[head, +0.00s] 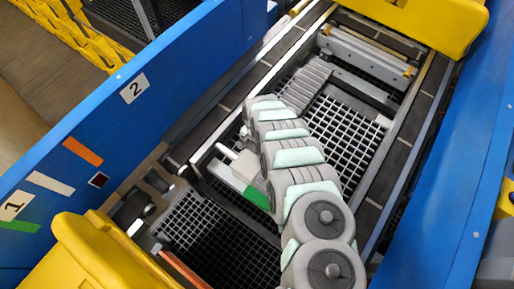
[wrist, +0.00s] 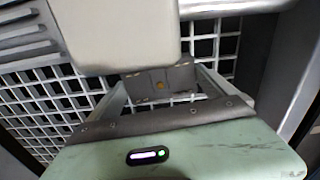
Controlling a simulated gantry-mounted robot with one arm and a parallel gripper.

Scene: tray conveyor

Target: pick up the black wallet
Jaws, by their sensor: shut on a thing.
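A blue side wall (head: 120,95) stands left and another (head: 450,190) right. Yellow parts (head: 100,255) stand lower left.

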